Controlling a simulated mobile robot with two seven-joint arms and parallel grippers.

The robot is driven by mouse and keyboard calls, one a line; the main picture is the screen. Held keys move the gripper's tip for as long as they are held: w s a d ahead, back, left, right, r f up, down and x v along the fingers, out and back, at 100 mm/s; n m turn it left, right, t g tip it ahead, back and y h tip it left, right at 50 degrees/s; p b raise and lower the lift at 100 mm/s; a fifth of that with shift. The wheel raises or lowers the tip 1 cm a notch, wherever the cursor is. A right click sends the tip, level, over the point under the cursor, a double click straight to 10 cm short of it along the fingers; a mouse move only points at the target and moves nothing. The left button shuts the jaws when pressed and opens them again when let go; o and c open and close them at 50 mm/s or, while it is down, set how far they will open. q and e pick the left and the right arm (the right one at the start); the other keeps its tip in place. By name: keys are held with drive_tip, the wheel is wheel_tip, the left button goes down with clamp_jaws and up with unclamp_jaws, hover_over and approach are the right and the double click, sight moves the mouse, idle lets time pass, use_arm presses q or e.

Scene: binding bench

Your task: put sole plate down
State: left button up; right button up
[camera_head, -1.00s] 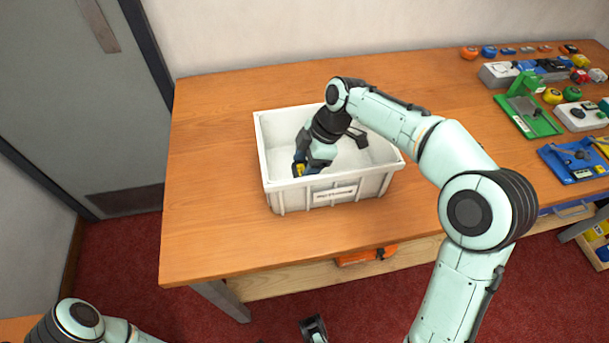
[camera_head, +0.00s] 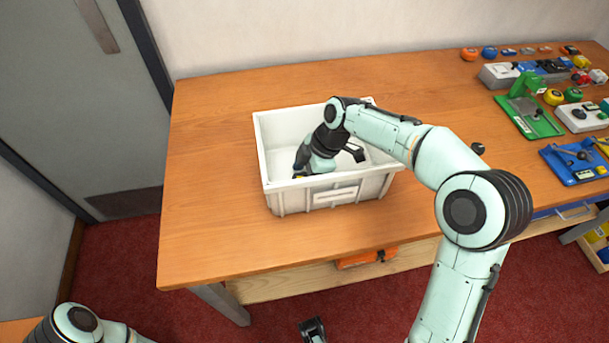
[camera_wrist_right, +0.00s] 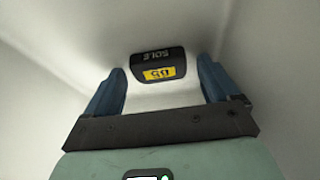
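The sole plate (camera_wrist_right: 158,65) is a small dark piece with a "SOLE" mark and a yellow label. In the right wrist view it lies just beyond my right gripper's blue fingertips (camera_wrist_right: 161,75), with a gap on both sides. My right gripper (camera_head: 301,174) is open and reaches down inside the white bin (camera_head: 290,200). In the head view the bin's front wall hides most of its fingertips, and only a bit of yellow shows there. At the bottom edge, a dark part that looks like my left gripper (camera_head: 313,330) is cut off, and its fingers are unclear.
The bin stands on a wooden bench (camera_head: 215,220) with clear top to its left. At the right are a green fixture (camera_head: 530,115), a blue fixture (camera_head: 578,162) and several small parts. An orange item (camera_head: 366,258) sits below the bench's front edge.

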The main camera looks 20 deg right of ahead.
drive_tip(key=shift+r, duration=0.25)
drive_tip(key=p+v, duration=0.2)
drive_tip(key=v, duration=0.9)
drive_tip(key=shift+d+r, duration=0.2)
drive_tip(key=shift+r, duration=0.15)
drive_tip(key=shift+s, duration=0.1)
drive_tip(key=shift+r, duration=0.1)
